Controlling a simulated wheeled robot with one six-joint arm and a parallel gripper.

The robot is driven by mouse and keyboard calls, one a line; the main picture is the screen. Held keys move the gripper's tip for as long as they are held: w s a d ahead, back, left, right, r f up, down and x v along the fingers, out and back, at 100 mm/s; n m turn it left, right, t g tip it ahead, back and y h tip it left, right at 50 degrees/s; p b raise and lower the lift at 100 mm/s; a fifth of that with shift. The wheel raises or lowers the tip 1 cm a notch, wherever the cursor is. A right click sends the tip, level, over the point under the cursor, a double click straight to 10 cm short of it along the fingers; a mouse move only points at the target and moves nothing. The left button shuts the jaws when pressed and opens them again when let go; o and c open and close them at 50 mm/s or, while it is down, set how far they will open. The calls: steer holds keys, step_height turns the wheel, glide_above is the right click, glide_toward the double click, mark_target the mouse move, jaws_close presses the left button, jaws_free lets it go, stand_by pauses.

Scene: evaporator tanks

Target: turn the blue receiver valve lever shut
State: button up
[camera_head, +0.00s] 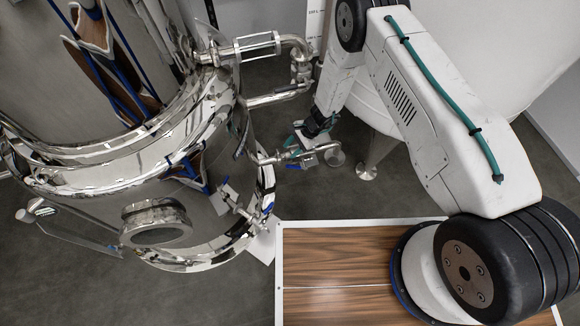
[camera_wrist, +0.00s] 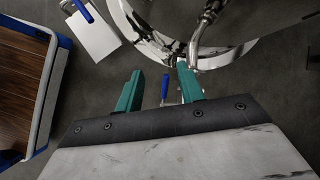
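A blue valve lever (camera_wrist: 164,86) shows between my fingers in the wrist view, beside a steel pipe fitting at the tank's rim. In the head view a blue lever (camera_head: 292,166) sits on a steel outlet pipe, just below my gripper (camera_head: 312,136). In the wrist view my gripper (camera_wrist: 160,68) is open, its two teal fingers apart on either side of the lever. I cannot tell whether either finger touches it. A second blue lever (camera_wrist: 83,10) is at the upper left, beside a white card. The frames do not show which lever is named receiver.
The polished steel tank (camera_head: 105,165) fills the left of the head view, with pipes (camera_head: 275,45) projecting towards my arm. A large white vessel (camera_head: 455,40) on legs stands behind my arm. Dark grey floor (camera_head: 360,195) is open between them. A white card (camera_head: 262,243) is near the tank's lower rim.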

mark_target(291, 166)
steer(key=w+f+m, duration=0.1)
steer(key=f, duration=0.5)
steer(key=f+m+t+h, duration=0.1)
steer(key=f+m, duration=0.1)
steer(key=f, duration=0.5)
steer(key=w+a+f+m+t, duration=0.1)
steer(key=f, duration=0.6)
steer(key=shift+w+h, duration=0.3)
steer(key=shift+d, duration=0.1)
jaws_close()
